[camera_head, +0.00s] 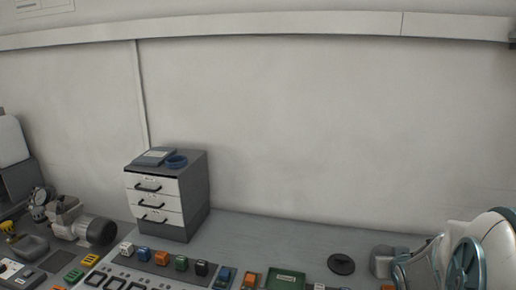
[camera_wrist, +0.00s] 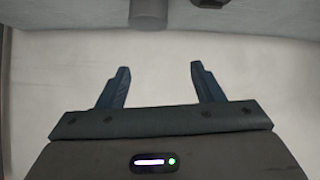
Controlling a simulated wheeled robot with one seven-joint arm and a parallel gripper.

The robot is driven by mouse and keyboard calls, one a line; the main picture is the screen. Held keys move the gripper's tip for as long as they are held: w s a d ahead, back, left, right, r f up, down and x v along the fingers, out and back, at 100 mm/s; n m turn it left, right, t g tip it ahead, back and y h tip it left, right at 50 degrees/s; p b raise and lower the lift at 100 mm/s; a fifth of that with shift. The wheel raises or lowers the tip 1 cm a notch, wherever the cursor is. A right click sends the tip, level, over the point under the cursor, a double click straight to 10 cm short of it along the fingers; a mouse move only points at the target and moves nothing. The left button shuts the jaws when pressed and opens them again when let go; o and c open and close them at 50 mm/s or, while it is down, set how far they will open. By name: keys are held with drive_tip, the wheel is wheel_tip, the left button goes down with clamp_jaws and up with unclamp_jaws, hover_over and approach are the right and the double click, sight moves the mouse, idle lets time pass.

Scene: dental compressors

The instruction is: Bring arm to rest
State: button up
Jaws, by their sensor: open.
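My gripper (camera_wrist: 157,80) shows in the wrist view with its two dark fingers spread apart. It is open, and nothing is between the fingers. A pale, plain surface lies behind the fingers, with a grey band across the top of that view. In the head view my gripper is not in sight. White and teal rounded parts at the lower right of the head view look like my own arm.
Several coloured blocks and a green tray (camera_head: 286,279) lie along the front. A motor-like part (camera_head: 97,229) sits at the left.

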drive_tip(key=s+a+r+n+g+y, duration=0.1)
drive_tip(key=s+a+g+y, duration=0.1)
drive_tip(key=s+a, duration=0.7)
drive_tip(key=s+a+r+n+g+y, duration=0.1)
drive_tip(key=s+a+g+y, duration=0.1)
drive_tip(key=s+a+g, duration=0.3)
drive_tip(key=s+a, duration=0.4)
drive_tip(key=a, duration=0.1)
drive_tip(key=shift+a+r+n, duration=0.25)
drive_tip(key=shift+a+n, duration=0.05)
drive_tip(key=shift+d, duration=0.15)
